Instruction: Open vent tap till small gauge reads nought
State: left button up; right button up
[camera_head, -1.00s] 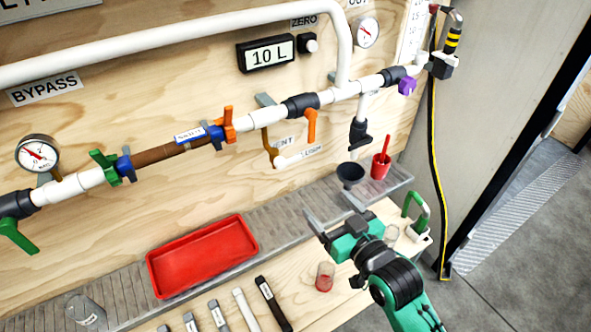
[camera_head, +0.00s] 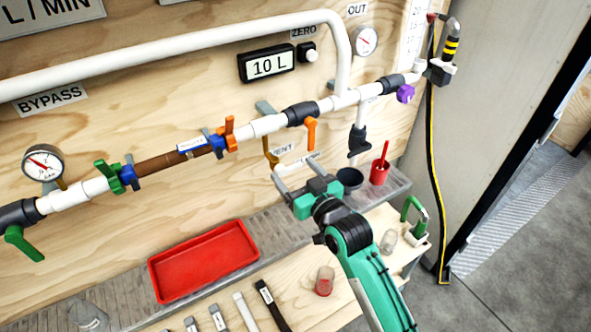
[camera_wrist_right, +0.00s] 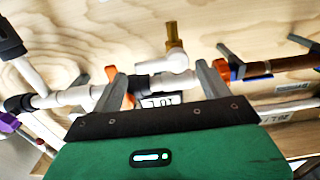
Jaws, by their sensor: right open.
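The vent tap (camera_head: 269,151) is a brass-yellow fitting with a white spout, hanging below the white pipe by a partly hidden VENT label (camera_head: 284,150). In the right wrist view its brass part (camera_wrist_right: 174,34) stands beyond and between my fingers. My right gripper (camera_head: 293,173) is open and empty, its fingertips just below and in front of the spout, with no clear contact. One dial gauge (camera_head: 42,162) is at the left and another, the OUT gauge (camera_head: 364,41), at the upper right; I cannot read either needle exactly. My left gripper is out of view.
Orange handles (camera_head: 311,133) (camera_head: 229,133) flank the vent on the pipe. A black funnel (camera_head: 349,179) and red cup (camera_head: 380,170) stand right of my gripper. A red tray (camera_head: 203,261) lies below left.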

jog(key=shift+w+a, duration=0.15)
jog(key=shift+w, duration=0.15)
jog(key=c, duration=1)
